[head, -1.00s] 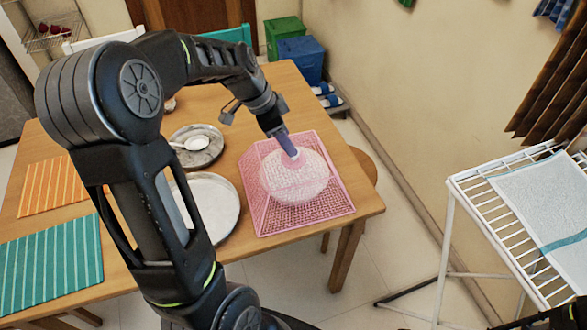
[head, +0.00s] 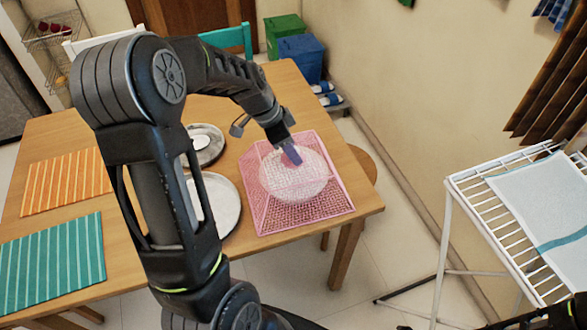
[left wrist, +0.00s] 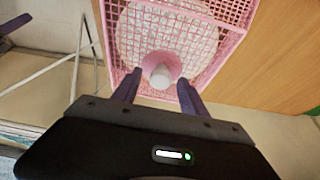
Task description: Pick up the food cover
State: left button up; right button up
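The pink mesh food cover (head: 325,207) sits on the right end of the wooden table, over a round pale shape seen through its mesh. In the left wrist view the cover (left wrist: 215,15) fills the upper middle, with its pinkish-white knob (left wrist: 160,74) facing the camera. My left gripper (head: 292,156) is at the top of the cover. In the left wrist view its two purple fingers (left wrist: 158,92) are apart, one on each side of the knob, with gaps between. The fingers hide the knob in the head view. My right gripper is not in view.
Metal plates (head: 222,207) lie left of the cover, beside orange (head: 66,181) and teal (head: 52,262) striped mats. A white drying rack (head: 452,187) stands at the right. A wooden stool (head: 362,163) is close to the table's right edge.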

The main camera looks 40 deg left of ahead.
pick_arm(q)
grip_shut()
dwell(0.3)
dwell(0.9)
